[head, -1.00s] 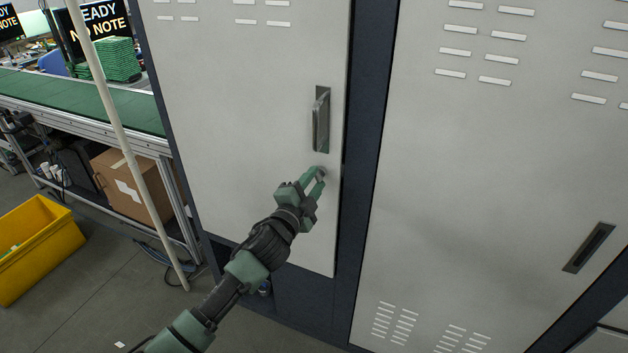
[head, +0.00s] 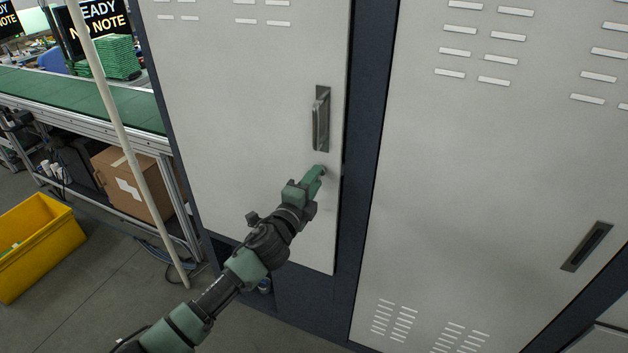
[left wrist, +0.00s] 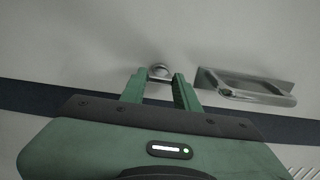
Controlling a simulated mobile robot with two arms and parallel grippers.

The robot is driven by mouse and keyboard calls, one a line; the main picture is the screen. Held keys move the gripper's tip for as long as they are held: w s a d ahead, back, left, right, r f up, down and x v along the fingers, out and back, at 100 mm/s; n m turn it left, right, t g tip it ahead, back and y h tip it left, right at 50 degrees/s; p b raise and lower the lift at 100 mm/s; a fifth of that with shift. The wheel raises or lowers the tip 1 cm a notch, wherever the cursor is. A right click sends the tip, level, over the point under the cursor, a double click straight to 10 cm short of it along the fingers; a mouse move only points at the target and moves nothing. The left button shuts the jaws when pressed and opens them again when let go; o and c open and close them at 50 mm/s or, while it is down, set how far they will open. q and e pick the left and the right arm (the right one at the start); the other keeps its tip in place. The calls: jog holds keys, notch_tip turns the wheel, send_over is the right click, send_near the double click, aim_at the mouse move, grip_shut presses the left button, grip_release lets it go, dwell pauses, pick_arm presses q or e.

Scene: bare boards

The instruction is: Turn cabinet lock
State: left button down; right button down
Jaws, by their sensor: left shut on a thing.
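The cabinet lock (left wrist: 160,72) is a small round metal piece on the white cabinet door, below the door handle in the head view. In the left wrist view it shows between and just beyond the fingertips of my left gripper (left wrist: 159,79). My left gripper (head: 319,170) is at the door, just under the metal handle (head: 320,120), shut on the lock's key or knob; its fingers hide that part in the head view. The handle also shows in the left wrist view (left wrist: 250,87), right of the fingers. My right gripper is not in view.
The left cabinet door (head: 240,110) looks closed. A second white cabinet (head: 480,180) with a recessed handle stands to the right. A pale pole (head: 130,150), a yellow bin (head: 40,245) and a conveyor bench (head: 90,100) with a cardboard box (head: 130,185) are at left.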

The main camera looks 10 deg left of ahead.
pick_arm(q)
jog(key=c, duration=1)
grip_release()
jog(key=shift+c, duration=0.2)
jog(key=shift+s, duration=0.1)
jog(key=s+a+b, duration=0.1)
jog(key=s, duration=0.6)
jog(key=shift+s+a, duration=0.25)
